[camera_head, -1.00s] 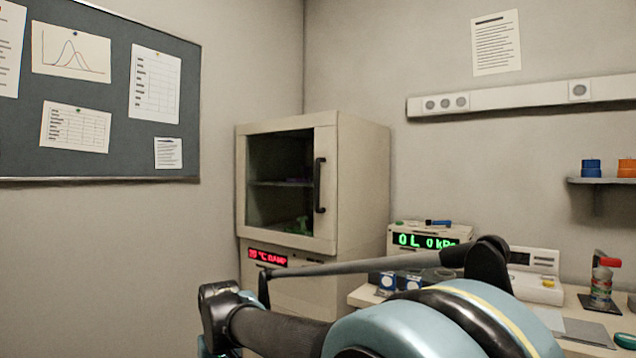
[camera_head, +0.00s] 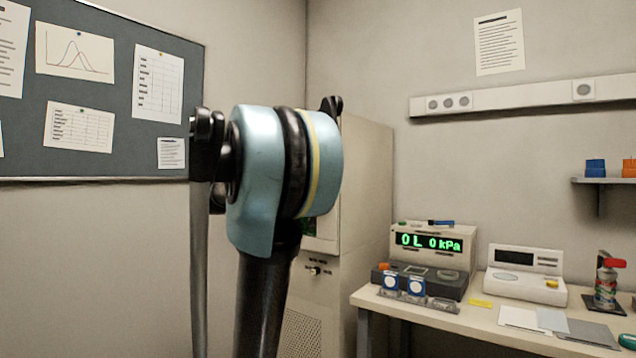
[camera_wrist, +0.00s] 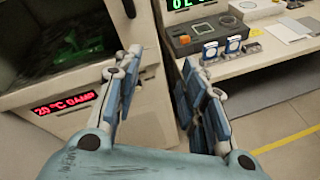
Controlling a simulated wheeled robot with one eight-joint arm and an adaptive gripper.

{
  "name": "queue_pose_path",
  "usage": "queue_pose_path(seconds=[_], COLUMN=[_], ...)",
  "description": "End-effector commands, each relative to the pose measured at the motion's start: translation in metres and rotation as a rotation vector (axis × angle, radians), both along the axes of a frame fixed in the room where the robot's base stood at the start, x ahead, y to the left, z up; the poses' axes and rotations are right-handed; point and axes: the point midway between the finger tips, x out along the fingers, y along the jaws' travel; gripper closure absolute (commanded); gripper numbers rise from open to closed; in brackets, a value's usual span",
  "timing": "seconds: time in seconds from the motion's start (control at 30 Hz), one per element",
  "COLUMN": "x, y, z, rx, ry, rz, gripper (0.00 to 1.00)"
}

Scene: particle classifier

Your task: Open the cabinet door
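The beige cabinet (camera_head: 368,190) stands in the corner; in the head view my raised arm hides most of its front. In the wrist view the cabinet door (camera_wrist: 98,75) fills the upper left, with a dark glass pane and something green behind it. The door looks shut. Its black handle (camera_wrist: 130,8) shows only in part at the top edge. My gripper (camera_wrist: 160,62) is open and empty, its two blue-padded fingers apart. It is below and a little right of the handle, not touching it. The gripper is not visible in the head view.
A red display (camera_wrist: 63,103) sits under the door. A bench (camera_head: 460,322) to the right carries a pressure meter (camera_head: 432,243), a white instrument (camera_head: 525,275) and a red-topped bottle (camera_head: 607,280). A notice board (camera_head: 100,100) hangs on the left wall.

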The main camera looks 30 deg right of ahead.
Motion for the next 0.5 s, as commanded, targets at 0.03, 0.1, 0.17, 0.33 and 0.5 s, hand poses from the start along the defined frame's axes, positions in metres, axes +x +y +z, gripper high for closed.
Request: queue_pose_path(seconds=[0.03,0.1,0.17,0.33,0.5], x=[0.015,0.031,0.042,0.060,0.063], y=[-0.009,-0.017,-0.022,-0.028,-0.037], z=[0.025,0.054,0.074,0.106,0.112], rx=[-0.081,-0.183,-0.255,-0.368,-0.389], ry=[0.065,0.155,0.219,0.326,0.347], rz=[0.015,0.033,0.041,0.049,0.046], gripper=[0.62,0.62,0.62,0.62,0.62])
